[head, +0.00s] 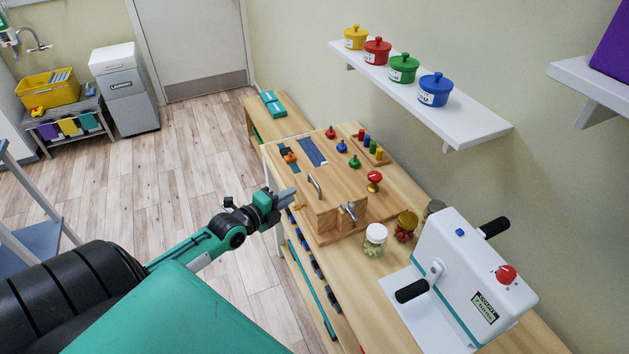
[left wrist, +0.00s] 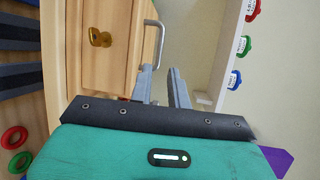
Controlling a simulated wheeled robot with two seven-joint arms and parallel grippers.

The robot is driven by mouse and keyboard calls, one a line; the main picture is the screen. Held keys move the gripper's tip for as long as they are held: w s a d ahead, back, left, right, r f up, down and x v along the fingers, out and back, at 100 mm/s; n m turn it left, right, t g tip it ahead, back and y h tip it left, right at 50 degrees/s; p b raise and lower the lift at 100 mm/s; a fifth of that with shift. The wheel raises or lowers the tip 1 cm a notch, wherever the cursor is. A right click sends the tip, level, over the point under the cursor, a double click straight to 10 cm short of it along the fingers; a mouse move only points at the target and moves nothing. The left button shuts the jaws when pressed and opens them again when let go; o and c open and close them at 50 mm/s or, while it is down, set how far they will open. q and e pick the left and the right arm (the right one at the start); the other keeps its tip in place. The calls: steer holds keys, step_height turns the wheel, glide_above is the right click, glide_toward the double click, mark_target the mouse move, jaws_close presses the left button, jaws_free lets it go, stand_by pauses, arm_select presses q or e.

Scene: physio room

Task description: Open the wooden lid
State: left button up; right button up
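The wooden lid (head: 325,208) is on a wooden box on the activity board and looks shut. A silver bar handle (head: 314,186) stands up from it. The handle also shows in the left wrist view (left wrist: 160,45), just beyond my fingers. A brass latch (left wrist: 98,37) sits on the box's wooden face. My left gripper (head: 291,196) is just left of the box, close to the handle, open and empty. Its two grey fingers are apart in the left wrist view (left wrist: 163,88), with nothing between them. My right gripper is not in view.
Jars (head: 375,240) and a white cranked machine (head: 470,270) stand to the right on the bench. Coloured knobs and pegs (head: 370,147) are behind. A wall shelf (head: 430,95) with coloured pots hangs above.

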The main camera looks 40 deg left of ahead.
mark_target(314, 180)
arm_select(q)
steer(key=p+x, duration=0.1)
steer(key=x, duration=1)
steer(key=shift+w+p, duration=0.2)
steer(key=shift+p, duration=0.2)
jaws_close()
